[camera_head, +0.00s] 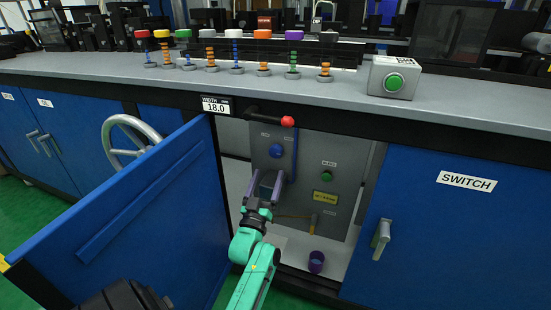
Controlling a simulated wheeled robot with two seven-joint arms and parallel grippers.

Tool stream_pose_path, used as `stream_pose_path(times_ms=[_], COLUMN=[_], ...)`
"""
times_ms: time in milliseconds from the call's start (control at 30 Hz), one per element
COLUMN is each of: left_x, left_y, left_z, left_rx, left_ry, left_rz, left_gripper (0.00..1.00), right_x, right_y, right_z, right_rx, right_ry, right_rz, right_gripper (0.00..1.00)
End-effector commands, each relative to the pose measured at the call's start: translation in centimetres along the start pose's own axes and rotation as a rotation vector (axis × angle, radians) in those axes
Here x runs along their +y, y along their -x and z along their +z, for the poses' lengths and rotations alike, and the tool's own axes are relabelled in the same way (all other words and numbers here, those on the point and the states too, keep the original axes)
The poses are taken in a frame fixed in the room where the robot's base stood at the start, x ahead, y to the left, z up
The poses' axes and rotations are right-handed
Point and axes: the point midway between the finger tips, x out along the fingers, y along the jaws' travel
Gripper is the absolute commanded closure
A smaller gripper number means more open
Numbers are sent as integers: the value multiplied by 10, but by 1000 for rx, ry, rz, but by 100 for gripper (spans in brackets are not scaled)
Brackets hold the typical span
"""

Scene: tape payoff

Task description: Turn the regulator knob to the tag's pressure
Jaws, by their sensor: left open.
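A grey panel (345,215) stands inside the open cabinet bay. A round blue knob (277,151) is on its upper left, with small labels above it that are too small to read. A yellow tag (325,199) is on the panel's lower right; its writing is not legible here. My left gripper (266,186) is open and empty, its two fingers pointing up toward the panel, below the blue knob in the picture. I cannot tell its depth gap to the panel. My right gripper is not in view.
A green button (327,176) and a yellow handle (295,217) are on the panel. A red-tipped lever (287,122) juts out above. The open blue door (130,225) stands left of my arm. A purple cup (316,262) sits on the bay floor.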

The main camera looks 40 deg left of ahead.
Motion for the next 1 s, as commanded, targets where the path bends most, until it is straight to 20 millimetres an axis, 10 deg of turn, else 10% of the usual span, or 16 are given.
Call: stream_pose_path(times_ms=[300,667,867,1000], left_x=[0,1,1,1], left_y=[-75,-87,-86,-86], left_z=[2,1,1,1], left_rx=[1,-2,-2,-3], left_ry=[-1,0,-1,1], left_rz=[1,2,2,1], left_gripper=[16,16,92,100], right_x=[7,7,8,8], right_y=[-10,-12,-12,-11], right_z=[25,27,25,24], right_rx=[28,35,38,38], right_ry=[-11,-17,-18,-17], right_rz=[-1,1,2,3], right_gripper=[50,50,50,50])
